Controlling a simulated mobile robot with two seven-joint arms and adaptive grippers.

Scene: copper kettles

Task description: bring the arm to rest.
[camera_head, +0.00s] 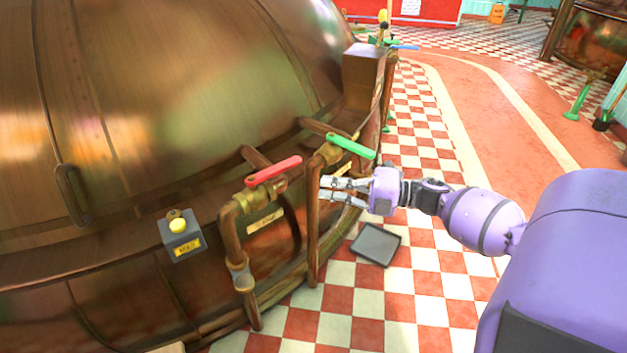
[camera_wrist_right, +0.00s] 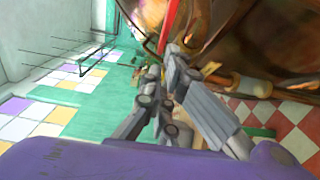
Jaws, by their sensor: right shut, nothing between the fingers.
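My right arm comes in from the right in the head view. Its gripper (camera_head: 335,189) is shut and empty, held in front of the copper kettle's pipes, just below the green lever (camera_head: 351,146) and to the right of the red lever (camera_head: 273,170). I cannot tell whether the fingers touch the pipe beside them. In the right wrist view the gripper (camera_wrist_right: 172,95) points toward the copper pipework, with a red lever (camera_wrist_right: 168,25) beyond the fingertips. My left gripper is in neither view.
The large copper kettle (camera_head: 150,110) fills the left side. A grey box with a yellow button (camera_head: 180,238) sits on it. A dark square tray (camera_head: 375,244) lies on the red and white checkered floor below my gripper. Open floor (camera_head: 500,110) extends behind my arm.

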